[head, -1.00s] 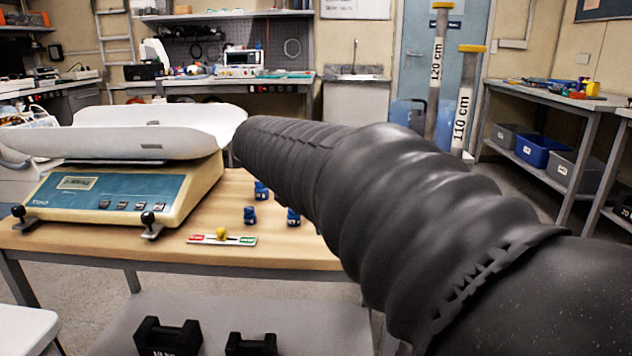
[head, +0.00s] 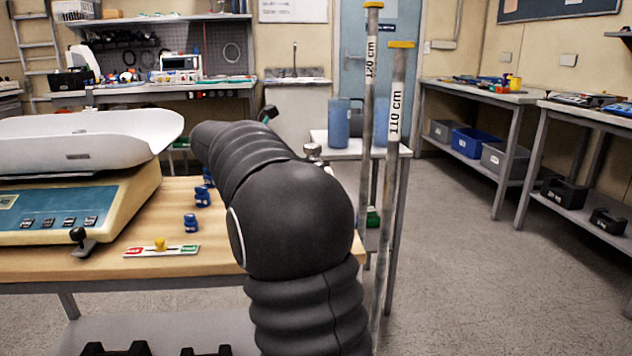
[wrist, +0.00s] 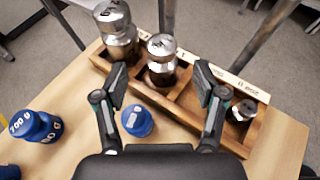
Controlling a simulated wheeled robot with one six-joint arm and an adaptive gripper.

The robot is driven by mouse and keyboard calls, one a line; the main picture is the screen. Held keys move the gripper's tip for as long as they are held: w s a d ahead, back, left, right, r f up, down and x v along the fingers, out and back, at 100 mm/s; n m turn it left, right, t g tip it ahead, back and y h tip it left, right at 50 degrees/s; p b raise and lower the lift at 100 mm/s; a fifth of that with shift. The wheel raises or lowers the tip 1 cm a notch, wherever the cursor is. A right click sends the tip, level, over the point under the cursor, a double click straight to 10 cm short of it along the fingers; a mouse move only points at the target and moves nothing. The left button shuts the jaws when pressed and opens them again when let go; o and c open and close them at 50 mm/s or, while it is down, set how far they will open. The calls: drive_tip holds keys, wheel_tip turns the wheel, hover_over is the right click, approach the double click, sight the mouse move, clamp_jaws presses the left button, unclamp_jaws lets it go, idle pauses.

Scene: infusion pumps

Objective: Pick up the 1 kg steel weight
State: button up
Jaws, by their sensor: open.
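A wooden rack (wrist: 136,87) on the table shows in the wrist view, with steel weights in its compartments. A large steel weight (wrist: 117,38) stands at the left, a middle-sized one (wrist: 161,66) in the middle, and a small one (wrist: 241,111) at the right. I cannot read clearly which is marked 1 kg. My gripper (wrist: 162,82) is open and empty, its fingertips apart on either side of the line to the middle weight. Whether they are level with that weight is unclear. In the head view a steel knob (head: 313,150) shows beside my arm, which hides most of the rack.
Blue weights stand on the table: one (wrist: 137,121) close by my left finger, another (wrist: 36,126) marked 200 at the left. In the head view a baby scale (head: 75,215) fills the table's left side. Tall 120 cm and 110 cm posts (head: 394,130) stand right of my arm.

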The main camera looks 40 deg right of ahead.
drive_tip(key=shift+b+x, duration=0.35)
drive_tip(key=shift+x, duration=3.25)
drive_tip(key=shift+s, duration=0.15)
clamp_jaws()
drive_tip(key=shift+r, duration=0.15)
